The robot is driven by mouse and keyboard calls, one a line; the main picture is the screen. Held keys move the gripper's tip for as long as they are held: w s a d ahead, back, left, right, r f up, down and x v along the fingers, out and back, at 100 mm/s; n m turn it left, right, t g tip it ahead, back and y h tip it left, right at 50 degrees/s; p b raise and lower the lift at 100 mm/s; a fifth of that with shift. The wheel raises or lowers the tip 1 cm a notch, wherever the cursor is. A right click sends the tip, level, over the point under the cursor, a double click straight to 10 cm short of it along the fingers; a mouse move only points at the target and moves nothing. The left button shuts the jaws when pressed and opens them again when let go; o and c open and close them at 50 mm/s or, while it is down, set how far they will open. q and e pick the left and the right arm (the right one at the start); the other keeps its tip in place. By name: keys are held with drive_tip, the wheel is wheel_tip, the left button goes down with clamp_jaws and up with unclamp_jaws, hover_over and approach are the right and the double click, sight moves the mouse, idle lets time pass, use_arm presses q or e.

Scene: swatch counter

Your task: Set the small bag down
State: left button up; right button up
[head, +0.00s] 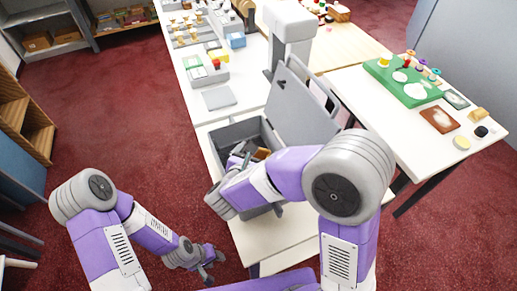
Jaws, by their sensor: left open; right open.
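No small bag can be made out for certain. A small brown item (262,153) shows at the grey open box (238,131), beside my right gripper (238,156); I cannot tell whether it is the bag. My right gripper is open at the box, and its forearm hides much of the box's front and inside. I cannot tell if the fingers touch anything. My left gripper (208,264) is open and empty, low over the red carpet, left of the white counter (275,240).
The box's grey lid (300,105) stands raised behind it. A grey flat pad (219,97) and a tray of small items (207,66) lie farther back. On the right table are a green board (405,82) with spools and several small swatches. The counter's front part is mostly bare.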

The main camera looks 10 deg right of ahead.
drive_tip(key=p+v, duration=0.1)
drive_tip(key=v, duration=0.9)
drive_tip(key=shift+s+a, duration=0.2)
drive_tip(key=shift+s, duration=0.15)
drive_tip(key=shift+r, duration=0.1)
